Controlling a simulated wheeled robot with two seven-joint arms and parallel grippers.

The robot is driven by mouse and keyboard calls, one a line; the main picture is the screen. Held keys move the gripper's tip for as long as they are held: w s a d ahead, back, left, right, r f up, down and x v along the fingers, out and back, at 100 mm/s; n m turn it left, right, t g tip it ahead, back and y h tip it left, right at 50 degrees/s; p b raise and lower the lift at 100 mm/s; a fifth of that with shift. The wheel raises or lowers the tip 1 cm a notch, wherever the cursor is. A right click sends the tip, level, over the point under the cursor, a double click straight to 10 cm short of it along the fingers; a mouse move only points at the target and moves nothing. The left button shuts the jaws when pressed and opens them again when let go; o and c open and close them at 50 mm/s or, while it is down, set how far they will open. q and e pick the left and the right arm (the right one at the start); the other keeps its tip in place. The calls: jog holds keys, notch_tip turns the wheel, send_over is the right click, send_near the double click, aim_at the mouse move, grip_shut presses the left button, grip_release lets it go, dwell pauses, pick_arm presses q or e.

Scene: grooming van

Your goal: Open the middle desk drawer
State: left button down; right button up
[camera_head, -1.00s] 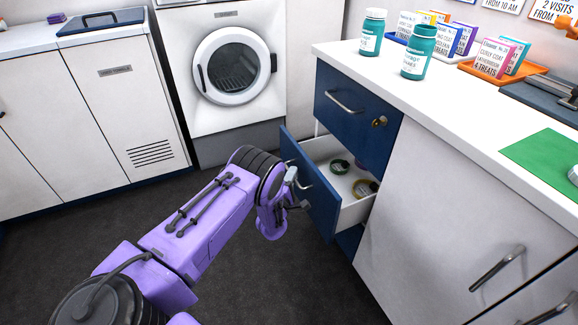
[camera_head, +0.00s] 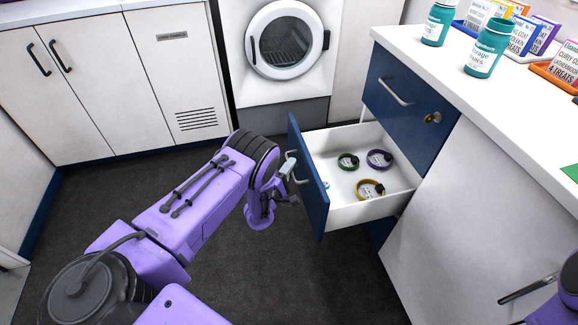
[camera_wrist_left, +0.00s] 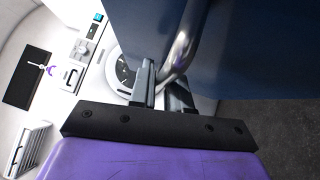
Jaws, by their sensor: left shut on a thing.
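The middle desk drawer (camera_head: 345,211) is pulled well out of the desk, with a blue front and white inside.
The white countertop (camera_head: 420,55) holds teal bottles (camera_head: 487,47) and treat boxes on trays. A white cabinet door (camera_head: 450,220) stands right of the drawer. A washer (camera_head: 285,40) and white cabinets (camera_head: 90,80) line the back. The dark floor before the drawer is clear.

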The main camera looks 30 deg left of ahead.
pick_arm(q)
jog(key=c, duration=1.2)
grip_release()
jog(key=s+f+p, duration=0.1)
jog(key=s, duration=0.9)
jog(key=shift+s+f, duration=0.25)
jog(key=shift+f, duration=0.05)
